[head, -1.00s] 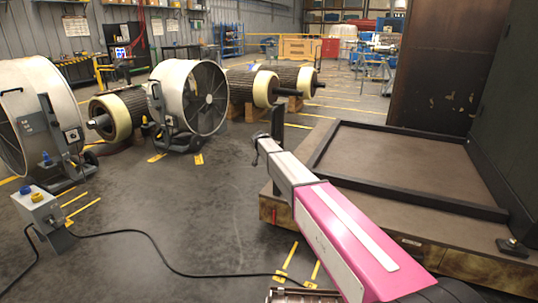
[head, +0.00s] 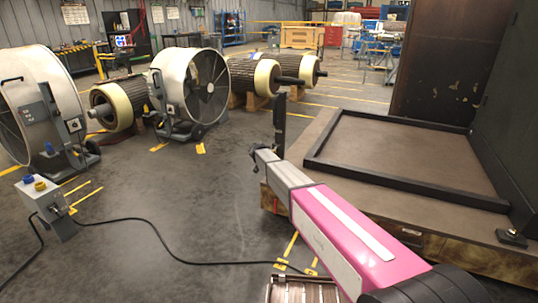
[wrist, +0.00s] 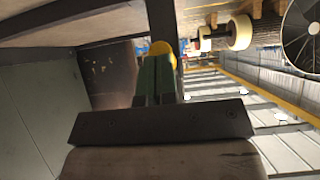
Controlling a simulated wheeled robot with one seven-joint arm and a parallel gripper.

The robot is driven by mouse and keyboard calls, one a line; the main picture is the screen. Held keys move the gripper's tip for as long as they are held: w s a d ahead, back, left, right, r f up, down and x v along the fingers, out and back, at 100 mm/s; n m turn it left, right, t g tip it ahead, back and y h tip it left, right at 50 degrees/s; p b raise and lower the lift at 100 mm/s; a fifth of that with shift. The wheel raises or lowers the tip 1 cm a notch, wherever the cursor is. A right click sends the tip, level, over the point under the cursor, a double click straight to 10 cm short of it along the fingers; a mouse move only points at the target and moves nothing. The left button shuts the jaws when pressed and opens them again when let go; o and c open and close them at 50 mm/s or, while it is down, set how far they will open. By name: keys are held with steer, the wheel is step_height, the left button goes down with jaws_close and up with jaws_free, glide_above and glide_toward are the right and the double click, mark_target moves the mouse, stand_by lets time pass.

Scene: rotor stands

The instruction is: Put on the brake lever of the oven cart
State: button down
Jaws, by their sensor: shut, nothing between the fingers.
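The oven cart (head: 330,140) stands on the right, a low platform with a raised black frame. A dark upright bar (head: 279,122) rises at its near left corner; it may be the brake lever, but I cannot be sure. My gripper (head: 257,152) is beside this bar in the head view, to its lower left. In the wrist view my greenish fingers (wrist: 153,78) are together and empty. A yellow rounded part (wrist: 162,47) and a dark post (wrist: 161,18) show just past their tips. Contact cannot be told.
Two large drum fans (head: 188,95) (head: 45,100) and several rotors (head: 115,105) stand on the left and behind. A control box (head: 42,200) with a black cable (head: 150,235) is on the floor. A tall dark panel (head: 440,70) stands behind the cart.

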steer(key=shift+w+f, duration=0.1)
steer(key=shift+f, duration=0.65)
